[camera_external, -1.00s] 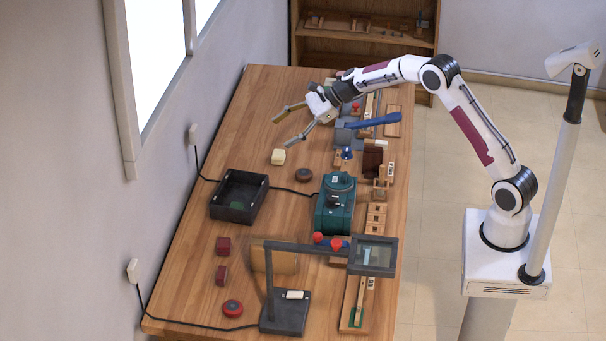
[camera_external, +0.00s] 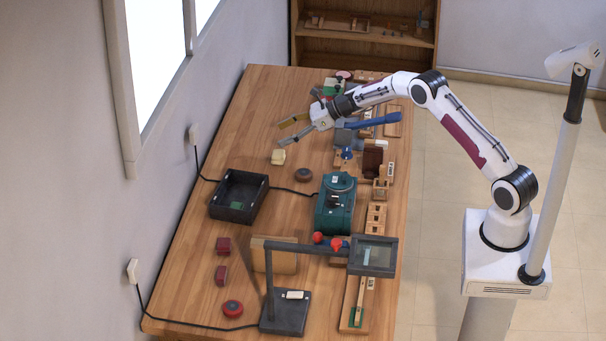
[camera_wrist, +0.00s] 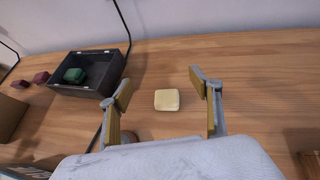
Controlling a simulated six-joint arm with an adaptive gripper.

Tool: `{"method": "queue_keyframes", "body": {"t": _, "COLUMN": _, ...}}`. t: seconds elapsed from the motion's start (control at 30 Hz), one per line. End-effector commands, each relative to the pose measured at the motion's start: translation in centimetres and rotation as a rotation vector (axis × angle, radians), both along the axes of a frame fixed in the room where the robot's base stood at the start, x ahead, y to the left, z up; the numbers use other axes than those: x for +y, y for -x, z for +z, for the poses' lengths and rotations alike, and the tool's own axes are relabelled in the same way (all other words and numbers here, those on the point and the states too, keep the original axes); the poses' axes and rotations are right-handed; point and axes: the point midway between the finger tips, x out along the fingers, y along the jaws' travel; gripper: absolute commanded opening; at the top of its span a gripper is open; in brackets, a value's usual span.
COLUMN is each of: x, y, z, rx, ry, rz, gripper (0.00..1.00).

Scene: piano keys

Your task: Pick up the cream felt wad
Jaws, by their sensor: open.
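The cream felt wad (camera_external: 278,157) is a small pale block lying on the wooden table, right of the dark tray's far end. In the wrist view the cream felt wad (camera_wrist: 167,100) lies between and beyond my two fingers, with bare wood around it. My gripper (camera_external: 287,132) is open and empty, above the table on the far side of the wad. In the wrist view my gripper (camera_wrist: 158,92) has its fingers spread wider than the wad and not touching it.
A dark open tray (camera_external: 262,197) holds a green block (camera_wrist: 74,75). A dark round puck (camera_external: 303,175) sits near the wad. A teal machine (camera_external: 335,203), a blue-handled tool (camera_external: 373,121) and a magnifier stand (camera_external: 285,318) occupy the table. Bare wood lies left of the wad.

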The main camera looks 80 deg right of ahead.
Motion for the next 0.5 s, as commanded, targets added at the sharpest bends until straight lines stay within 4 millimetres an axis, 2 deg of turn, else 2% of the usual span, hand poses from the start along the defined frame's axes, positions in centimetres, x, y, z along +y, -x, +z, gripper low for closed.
{"method": "queue_keyframes", "body": {"t": 0.17, "x": 0.0, "y": 0.0, "z": -0.7, "rx": 0.001, "ry": -0.001, "rz": 0.0, "gripper": 0.63}}
{"method": "queue_keyframes", "body": {"t": 0.5, "x": 0.0, "y": 0.0, "z": -3.4, "rx": 0.001, "ry": 0.0, "rz": 0.001, "gripper": 0.63}}
